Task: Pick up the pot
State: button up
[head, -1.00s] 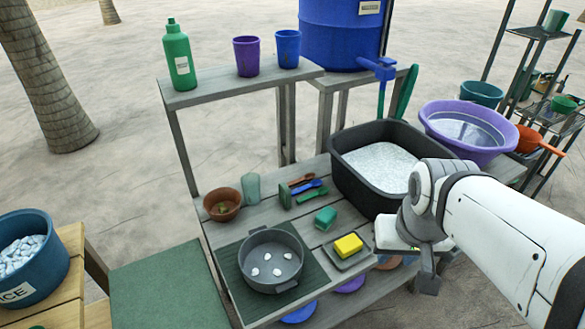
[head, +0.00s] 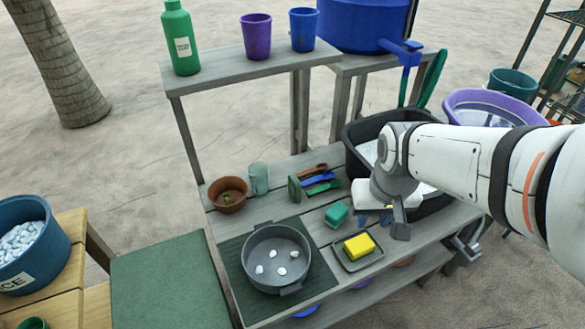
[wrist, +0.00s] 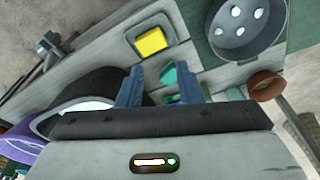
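A round dark grey pot (head: 275,247) with small side handles and several white stones in it stands on the green mat (head: 235,262) at the counter's front left. In the wrist view the pot (wrist: 240,48) is at the upper right, cut off by the edge. A small terracotta pot (head: 228,200) sits behind it; it also shows in the wrist view (wrist: 267,88). My gripper (head: 372,219) hangs above the counter, right of and apart from the grey pot. Its blue fingers (wrist: 160,70) are spread with nothing held; a green block (wrist: 169,74) shows beyond them.
A yellow sponge (head: 359,246) on a small tray lies between the grey pot and my gripper. Small tools (head: 318,180) and a pale cup (head: 258,178) stand behind. A black basin (head: 355,132) is partly hidden by my arm. A raised shelf (head: 240,75) holds a bottle and cups.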

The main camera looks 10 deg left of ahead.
jog(key=w+a+f+n+g, duration=0.1)
jog(key=w+a+f+n, duration=0.1)
jog(key=w+a+f, duration=0.45)
jog(key=n, duration=0.2)
send_over(305, 242)
jog(key=shift+g, duration=0.4)
jog(key=f, duration=0.8)
jog(key=shift+s+d+f+b, duration=0.1)
jog(key=shift+d+f+b, duration=0.1)
jog(key=shift+b, duration=0.15)
notch_tip(305, 242, down, 8)
jog(key=shift+a+f, duration=0.15)
jog(key=shift+f, duration=0.05)
grip_shut()
